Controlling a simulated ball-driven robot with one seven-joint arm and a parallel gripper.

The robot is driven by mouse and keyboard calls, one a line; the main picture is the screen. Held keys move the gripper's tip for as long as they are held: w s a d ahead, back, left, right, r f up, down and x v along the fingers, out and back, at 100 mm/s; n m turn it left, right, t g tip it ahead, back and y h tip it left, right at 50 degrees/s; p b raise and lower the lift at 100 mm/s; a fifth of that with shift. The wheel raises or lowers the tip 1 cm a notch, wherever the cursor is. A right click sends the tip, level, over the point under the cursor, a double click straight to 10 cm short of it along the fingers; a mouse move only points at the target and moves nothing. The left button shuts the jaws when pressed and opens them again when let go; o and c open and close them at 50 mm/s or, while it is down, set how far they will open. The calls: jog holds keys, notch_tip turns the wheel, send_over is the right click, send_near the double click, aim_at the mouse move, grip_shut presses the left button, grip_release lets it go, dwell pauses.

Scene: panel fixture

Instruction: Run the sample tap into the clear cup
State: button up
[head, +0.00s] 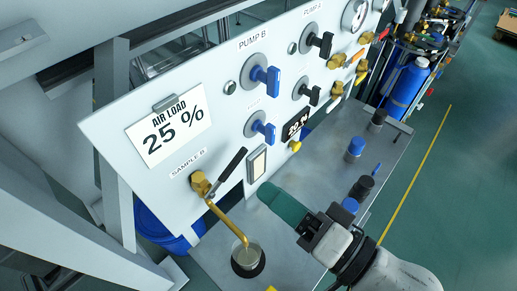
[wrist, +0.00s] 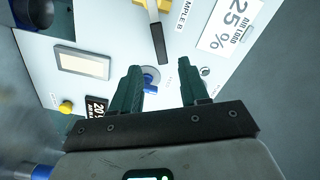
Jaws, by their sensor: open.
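The sample tap (head: 201,185) is a brass valve on the white panel, under the label "SAMPLE B". Its black lever (head: 232,164) slants up and to the right. Its brass spout (head: 226,219) runs down into the clear cup (head: 246,254), which stands upright on a dark round spot on the bench. I cannot tell how full the cup is. My gripper (head: 270,194) is open and empty, right of the lever and apart from it. In the wrist view, the lever (wrist: 158,42) lies beyond my open green fingers (wrist: 161,78); the cup is not seen there.
Blue knobs (head: 259,128) and black-handled valves (head: 312,93) sit on the panel near the lever. A framed plate (head: 257,164) and a small display (head: 295,123) are close to my gripper. Blue and black fittings (head: 355,149) stand on the grey bench (head: 325,150).

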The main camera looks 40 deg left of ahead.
aim_at(236, 165)
jog(key=a, duration=0.3)
jog(key=a+p, duration=0.1)
jog(key=a, duration=0.2)
jog(key=a+p, duration=0.1)
jog(key=a, duration=0.3)
jog(key=shift+w, duration=0.4)
grip_shut()
